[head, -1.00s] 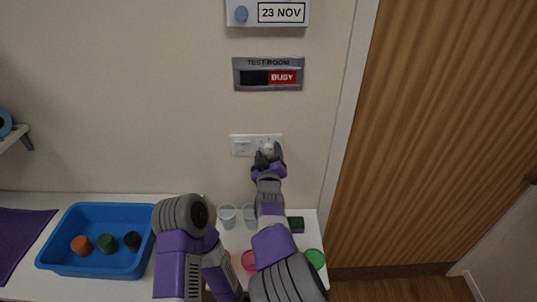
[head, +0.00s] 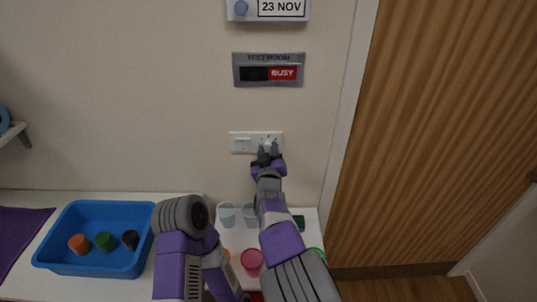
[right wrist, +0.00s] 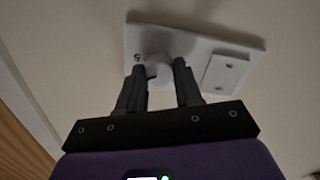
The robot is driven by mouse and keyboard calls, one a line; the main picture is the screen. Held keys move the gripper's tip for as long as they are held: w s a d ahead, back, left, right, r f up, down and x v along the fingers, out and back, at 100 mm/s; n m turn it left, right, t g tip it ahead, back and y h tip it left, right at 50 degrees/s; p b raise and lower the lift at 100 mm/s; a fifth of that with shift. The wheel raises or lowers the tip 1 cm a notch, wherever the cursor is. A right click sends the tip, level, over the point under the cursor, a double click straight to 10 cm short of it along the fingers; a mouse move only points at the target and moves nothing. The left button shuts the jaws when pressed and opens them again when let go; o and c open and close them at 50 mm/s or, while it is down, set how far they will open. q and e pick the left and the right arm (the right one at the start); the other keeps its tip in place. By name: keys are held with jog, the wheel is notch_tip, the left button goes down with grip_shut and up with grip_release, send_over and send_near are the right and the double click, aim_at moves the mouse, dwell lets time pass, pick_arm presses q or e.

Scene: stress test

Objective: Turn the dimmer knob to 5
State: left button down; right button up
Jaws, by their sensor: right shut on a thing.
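The white wall plate (head: 255,149) is on the wall below the room sign, with a switch (head: 242,145) on its left and the dimmer knob (head: 267,145) on its right. My right gripper (head: 268,152) reaches up to the knob from below. In the right wrist view, its dark fingers (right wrist: 163,82) are shut on the white knob (right wrist: 158,69), one on each side. A "5" is printed on the plate (right wrist: 190,45) beside the knob. The knob's pointer is too hidden to read. My left arm is folded at the bottom, and its gripper is not seen.
Below are a white counter, a blue tray (head: 140,262) holding orange, green and black pieces, and several cups, one clear (head: 226,215) and one red (head: 252,260). The sign (head: 268,69) reads "BUSY". A wooden door (head: 430,130) is at right.

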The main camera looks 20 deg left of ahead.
jog(key=m+b, duration=0.2)
jog(key=m, duration=0.1)
jog(key=shift+f, duration=0.1)
jog(key=shift+m+b, duration=1.2)
jog(key=shift+m, duration=1.3)
jog(key=o, duration=1)
jog(key=shift+o, duration=0.2)
jog(key=v, duration=0.7)
jog(key=shift+s, duration=0.3)
jog(key=shift+d, duration=0.1)
